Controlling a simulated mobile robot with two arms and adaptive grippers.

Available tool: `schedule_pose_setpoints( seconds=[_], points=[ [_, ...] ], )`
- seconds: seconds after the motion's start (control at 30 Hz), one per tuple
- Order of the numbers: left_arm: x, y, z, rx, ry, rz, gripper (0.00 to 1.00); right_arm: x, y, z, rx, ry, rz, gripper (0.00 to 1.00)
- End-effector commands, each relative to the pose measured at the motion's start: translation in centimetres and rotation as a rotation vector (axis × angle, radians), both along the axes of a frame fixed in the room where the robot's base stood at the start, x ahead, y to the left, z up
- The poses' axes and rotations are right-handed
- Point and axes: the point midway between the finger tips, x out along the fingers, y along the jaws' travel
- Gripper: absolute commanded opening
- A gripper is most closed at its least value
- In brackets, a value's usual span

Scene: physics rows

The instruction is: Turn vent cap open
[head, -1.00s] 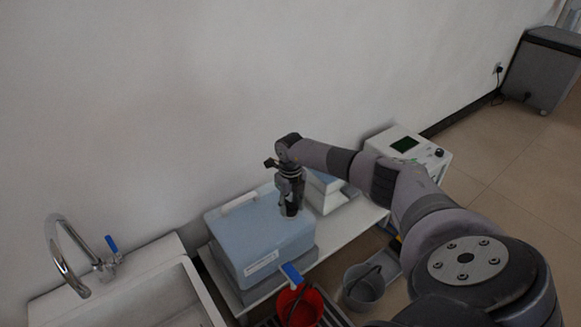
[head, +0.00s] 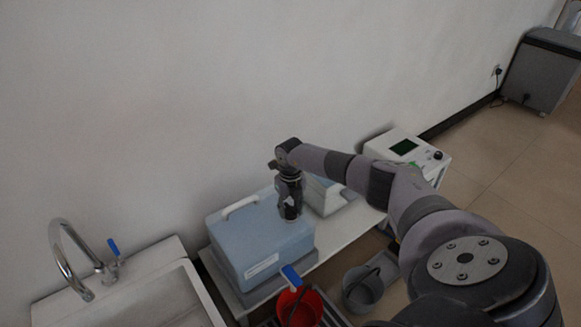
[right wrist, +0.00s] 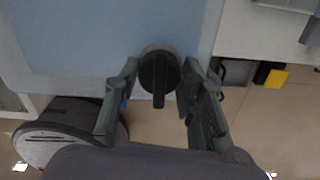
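The vent cap (right wrist: 159,72) is a dark round knob with a bar handle on top of a light blue container (head: 248,243). In the right wrist view it lies between my right gripper's two fingers, and its bar points toward the gripper. My right gripper (right wrist: 158,80) is open around the cap, with a gap showing on both sides. My left gripper is not in view.
The container stands on a white bench (head: 345,225). A blue-handled tap (head: 290,275) hangs at its front above a red bucket (head: 300,306). A grey bucket (head: 363,288) stands to the right. A sink (head: 165,300) is at left, an instrument (head: 408,150) behind right.

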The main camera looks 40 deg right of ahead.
Motion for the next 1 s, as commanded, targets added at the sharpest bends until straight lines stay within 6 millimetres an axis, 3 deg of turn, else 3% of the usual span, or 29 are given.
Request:
schedule_pose_setpoints(
  seconds=[0.27, 0.63, 0.77, 1.0],
  points=[
    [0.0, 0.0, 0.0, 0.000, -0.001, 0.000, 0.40, 0.0, 0.0, 0.1, 0.000, 0.000, 0.001, 0.56],
    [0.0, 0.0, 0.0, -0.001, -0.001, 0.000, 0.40, 0.0, 0.0, 0.5, 0.000, 0.001, 0.002, 0.56],
    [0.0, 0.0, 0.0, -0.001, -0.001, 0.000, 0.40, 0.0, 0.0, 2.2, 0.000, -0.002, 0.003, 0.56],
    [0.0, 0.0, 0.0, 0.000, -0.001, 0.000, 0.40, 0.1, -0.1, 7.4, -0.001, -0.004, 0.002, 0.56]
  ],
)
